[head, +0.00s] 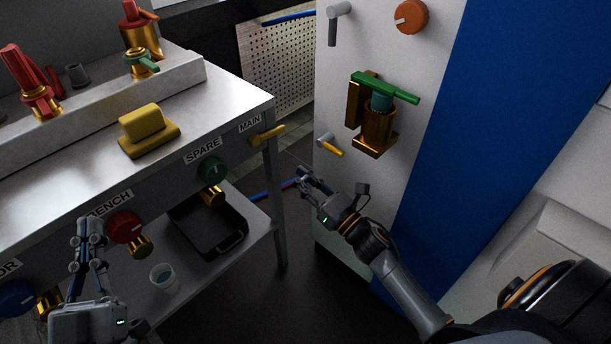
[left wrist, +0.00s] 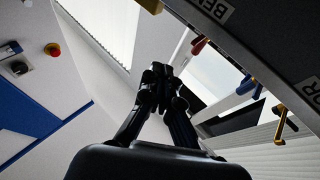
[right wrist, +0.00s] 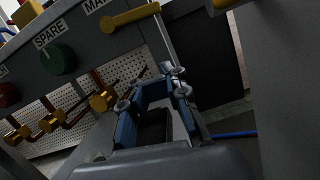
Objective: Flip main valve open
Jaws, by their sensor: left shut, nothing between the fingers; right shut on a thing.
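The main valve has a yellow lever (head: 267,134) sticking out sideways from the bench front by the MAIN label (head: 250,123). In the right wrist view the yellow lever (right wrist: 130,17) lies above the fingertips, apart from them. My right gripper (head: 301,176) is to the right of and below the lever, between bench and cabinet. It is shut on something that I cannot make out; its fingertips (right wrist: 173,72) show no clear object. My left gripper (head: 88,222) is shut and empty near the BENCH label, and its fingertips (left wrist: 160,72) meet in the left wrist view.
A green SPARE knob (head: 211,169) and a red BENCH knob (head: 124,227) sit on the bench front. A black tray (head: 205,250) and a cup (head: 164,278) stand on the lower shelf. The white cabinet (head: 340,215) with a brass valve (head: 378,128) is close to my right arm.

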